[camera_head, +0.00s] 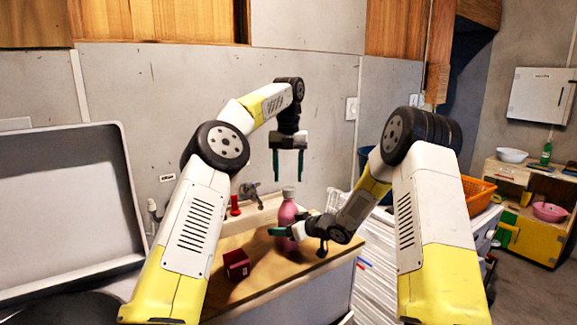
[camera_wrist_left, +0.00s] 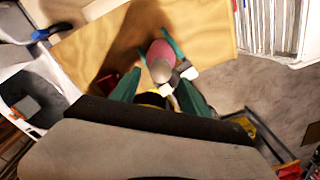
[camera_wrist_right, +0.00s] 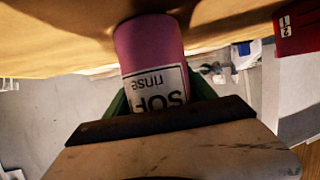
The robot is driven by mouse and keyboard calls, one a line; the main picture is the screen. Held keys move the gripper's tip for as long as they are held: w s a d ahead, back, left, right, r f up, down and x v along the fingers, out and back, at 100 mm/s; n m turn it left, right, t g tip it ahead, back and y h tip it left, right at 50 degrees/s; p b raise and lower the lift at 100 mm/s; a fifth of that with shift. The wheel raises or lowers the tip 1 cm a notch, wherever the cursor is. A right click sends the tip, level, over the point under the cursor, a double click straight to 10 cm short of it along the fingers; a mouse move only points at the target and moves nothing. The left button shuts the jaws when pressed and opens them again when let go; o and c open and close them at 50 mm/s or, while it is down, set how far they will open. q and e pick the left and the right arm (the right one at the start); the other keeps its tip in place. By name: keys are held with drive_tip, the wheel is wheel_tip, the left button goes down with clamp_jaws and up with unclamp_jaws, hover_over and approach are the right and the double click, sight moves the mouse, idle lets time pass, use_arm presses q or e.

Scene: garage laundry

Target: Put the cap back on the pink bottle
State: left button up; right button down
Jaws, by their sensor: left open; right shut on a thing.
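The pink bottle (camera_head: 287,218) stands upright on the wooden counter. A pale grey, cap-like top (camera_head: 289,192) sits at its upper end; I cannot tell how firmly it is seated. The bottle also shows from above in the left wrist view (camera_wrist_left: 160,50), and its white label shows in the right wrist view (camera_wrist_right: 155,88). My right gripper (camera_head: 283,232) is shut around the bottle's body from the right side. My left gripper (camera_head: 288,176) points down, open and empty, just above the bottle's top, with a small gap between them.
A dark red box (camera_head: 236,264) lies on the wooden counter (camera_head: 275,275) left of the bottle. A sink with a tap (camera_head: 250,190) is behind it. A white slatted basket (camera_head: 375,260) stands right of the counter, and an orange basket (camera_head: 478,192) lies beyond.

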use_arm(q)
drive_tip(key=n, duration=1.3)
drive_tip(key=shift+a+n, duration=0.1)
drive_tip(key=shift+n, duration=0.3)
drive_tip(key=n, duration=0.6)
drive_tip(key=shift+s+n, duration=0.1)
drive_tip(key=shift+n, duration=0.2)
drive_tip(key=n, duration=0.4)
drive_tip(key=shift+r, duration=0.15)
drive_tip(key=n, duration=0.5)
drive_tip(key=shift+r, duration=0.2)
drive_tip(key=n, duration=0.6)
drive_tip(key=shift+r+n, duration=0.3)
drive_tip(key=n, duration=0.4)
drive_tip(key=shift+r+n, duration=0.25)
drive_tip(key=shift+n, duration=0.05)
drive_tip(key=n, duration=0.3)
drive_tip(key=r+n, duration=0.1)
drive_tip(key=n, duration=0.7)
drive_tip(key=shift+r+n, duration=0.3)
